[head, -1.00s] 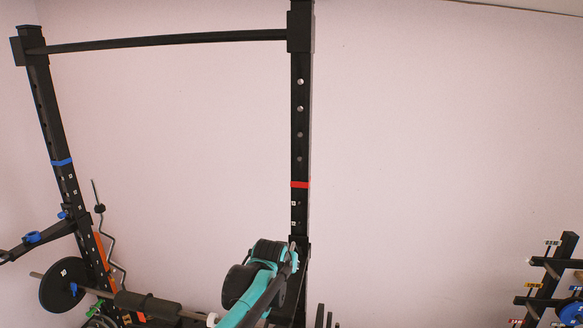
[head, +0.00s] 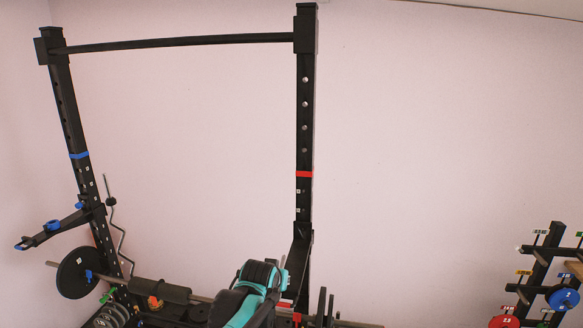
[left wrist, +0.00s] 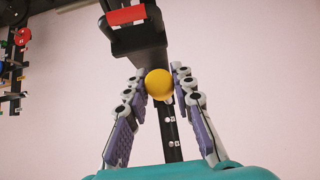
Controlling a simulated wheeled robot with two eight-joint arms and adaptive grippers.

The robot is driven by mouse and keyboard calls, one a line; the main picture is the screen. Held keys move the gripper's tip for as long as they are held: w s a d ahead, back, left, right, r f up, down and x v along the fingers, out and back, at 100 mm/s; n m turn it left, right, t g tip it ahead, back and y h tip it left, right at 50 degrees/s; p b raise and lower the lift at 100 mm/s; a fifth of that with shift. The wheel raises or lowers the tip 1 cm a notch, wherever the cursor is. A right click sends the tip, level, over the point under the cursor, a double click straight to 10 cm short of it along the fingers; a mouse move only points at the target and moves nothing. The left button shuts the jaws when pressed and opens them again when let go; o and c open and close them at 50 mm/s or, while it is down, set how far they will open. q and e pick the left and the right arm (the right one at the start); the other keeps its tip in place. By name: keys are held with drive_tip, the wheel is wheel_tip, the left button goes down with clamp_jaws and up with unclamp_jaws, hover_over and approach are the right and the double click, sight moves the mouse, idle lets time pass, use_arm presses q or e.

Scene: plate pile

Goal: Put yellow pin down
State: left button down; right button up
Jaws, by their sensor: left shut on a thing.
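The yellow pin shows as a round yellow head (left wrist: 158,84) in the left wrist view. My left gripper (left wrist: 158,76) is shut on it, with a finger on each side. Behind the pin stands a black rack upright (left wrist: 171,140) with small white labels. In the head view my teal and black left arm reaches up from the bottom, in front of the right upright (head: 305,130) with its red band. The pin cannot be made out in the head view. The pin's shaft is hidden. My right gripper is not in view.
A blue-banded left upright (head: 73,125) and a top crossbar (head: 180,42) complete the rack. A barbell with a black plate (head: 76,279) lies across it. A black arm with blue parts (head: 48,236) juts left. A plate stand (head: 542,262) with coloured plates is at right.

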use_arm(q)
drive_tip(key=s+a+f+n+y, duration=0.1)
drive_tip(key=s+a+f+n, duration=0.1)
drive_tip(key=s+a+f, duration=1.4)
wheel_tip(320, 180, down, 26)
drive_tip(key=d+b, duration=0.2)
drive_tip(key=b, duration=2.6)
drive_tip(key=shift+s+f, duration=0.2)
drive_tip(key=shift+s, duration=0.25)
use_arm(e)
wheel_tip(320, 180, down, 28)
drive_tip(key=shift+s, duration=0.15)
